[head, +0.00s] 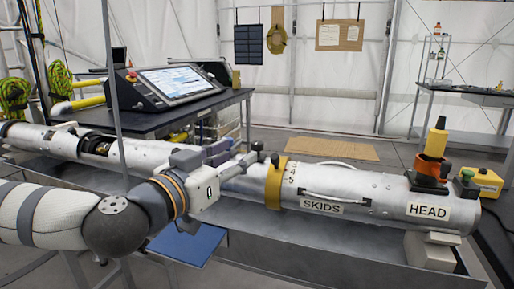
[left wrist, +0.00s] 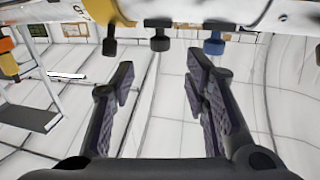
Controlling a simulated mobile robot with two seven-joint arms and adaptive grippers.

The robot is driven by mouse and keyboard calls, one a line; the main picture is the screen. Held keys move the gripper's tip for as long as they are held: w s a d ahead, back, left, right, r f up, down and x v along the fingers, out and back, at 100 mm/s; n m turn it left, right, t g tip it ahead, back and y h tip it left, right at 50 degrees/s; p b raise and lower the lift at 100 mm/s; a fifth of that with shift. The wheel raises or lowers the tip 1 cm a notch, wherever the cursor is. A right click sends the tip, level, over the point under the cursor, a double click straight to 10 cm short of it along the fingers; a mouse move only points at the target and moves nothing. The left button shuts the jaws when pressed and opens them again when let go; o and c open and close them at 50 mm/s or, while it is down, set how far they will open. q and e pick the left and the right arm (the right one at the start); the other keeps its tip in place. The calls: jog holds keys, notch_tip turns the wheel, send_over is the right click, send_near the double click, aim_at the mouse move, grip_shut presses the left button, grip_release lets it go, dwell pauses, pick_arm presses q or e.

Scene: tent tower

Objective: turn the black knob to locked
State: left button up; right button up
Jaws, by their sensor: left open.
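The silver cylinder (head: 330,190) lies lengthwise on a long grey stand, with a yellow band (head: 274,183) around it. A black knob (head: 275,159) stands on top by the band. In the left wrist view, a black knob (left wrist: 109,47), a dark grey-black knob (left wrist: 160,44) and a blue knob (left wrist: 214,46) line the cylinder's edge. My left gripper (head: 243,156) is open beside the cylinder, left of the band. In the left wrist view its fingertips (left wrist: 160,78) are spread, with the middle knob beyond the gap. I see nothing held. My right gripper is out of view.
At the cylinder's right end are an orange and yellow fitting (head: 433,157) and labels SKIDS (head: 322,206) and HEAD (head: 428,210). A console with a screen (head: 180,82) sits on a dark table behind. A shelf table (head: 470,96) stands at the back right.

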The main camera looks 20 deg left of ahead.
aim_at(254, 146)
pick_arm(q)
jog(key=x, duration=0.8)
jog(key=shift+w+d+f+b, duration=0.15)
jog(key=shift+w+f+b, duration=0.05)
jog(key=shift+w+b, duration=0.2)
grip_shut()
